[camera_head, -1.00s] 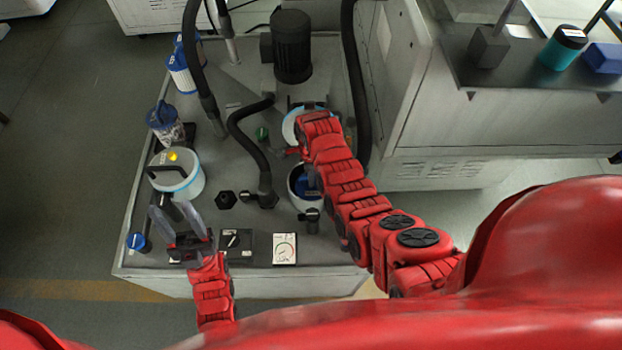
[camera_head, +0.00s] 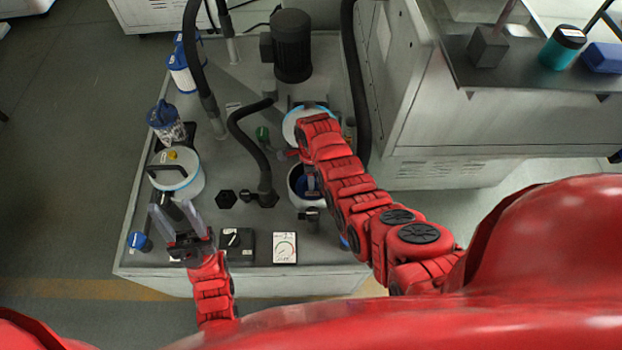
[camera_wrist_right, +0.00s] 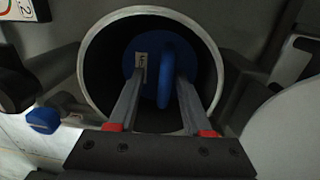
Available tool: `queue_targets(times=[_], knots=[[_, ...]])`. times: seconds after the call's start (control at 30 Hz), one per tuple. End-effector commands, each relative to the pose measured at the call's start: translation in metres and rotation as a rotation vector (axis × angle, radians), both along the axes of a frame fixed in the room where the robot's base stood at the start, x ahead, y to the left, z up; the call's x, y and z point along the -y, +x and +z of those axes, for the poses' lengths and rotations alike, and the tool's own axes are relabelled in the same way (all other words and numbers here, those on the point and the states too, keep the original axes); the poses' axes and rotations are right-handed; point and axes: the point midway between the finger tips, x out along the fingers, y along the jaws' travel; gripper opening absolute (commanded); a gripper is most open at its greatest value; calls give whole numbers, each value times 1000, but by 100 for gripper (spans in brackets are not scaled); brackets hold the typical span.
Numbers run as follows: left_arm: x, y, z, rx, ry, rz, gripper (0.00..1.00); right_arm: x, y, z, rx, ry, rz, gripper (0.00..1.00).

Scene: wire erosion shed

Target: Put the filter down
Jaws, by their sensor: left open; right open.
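The blue filter (camera_wrist_right: 165,62) with its upright ring-like handle and a small white label sits inside a round, dark-lined white housing. It also shows as a blue patch (camera_head: 308,188) in the head view, partly hidden by my right arm. My right gripper (camera_wrist_right: 162,82) is open. Its two fingers reach into the mouth of the housing (camera_wrist_right: 92,62), one on each side of the handle, with gaps visible. In the head view the housing (camera_head: 294,190) stands at the tabletop's middle right. My left gripper (camera_head: 178,212) is open in front of a second, lidded white housing (camera_head: 180,182).
Other filters (camera_head: 181,78) (camera_head: 166,124) stand along the left edge of the grey worktop (camera_head: 245,215). A black motor (camera_head: 292,50), black hoses, a switch box (camera_head: 236,244) and a gauge (camera_head: 285,248) crowd it. A machine cabinet stands to the right.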

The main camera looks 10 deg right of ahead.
Motion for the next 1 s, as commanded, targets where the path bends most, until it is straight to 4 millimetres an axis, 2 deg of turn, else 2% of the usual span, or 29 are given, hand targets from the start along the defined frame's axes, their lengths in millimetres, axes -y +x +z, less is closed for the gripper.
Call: queue_targets(times=[0.27,0.57,0.6,0.63,0.8,1.0], knots=[[0,0,-9,0,0,0,50,0,4,30,6,1,1,49],[0,0,-23,0,0,0,50,1,8,87,6,1,0,49],[0,0,-6,-1,0,0,50,2,7,102,-1,0,-1,49],[0,0,-2,0,0,0,50,2,7,106,-1,1,-1,49],[0,0,7,0,0,0,50,2,8,116,-1,0,0,49],[0,0,6,0,0,0,50,2,8,116,-1,0,0,49]])
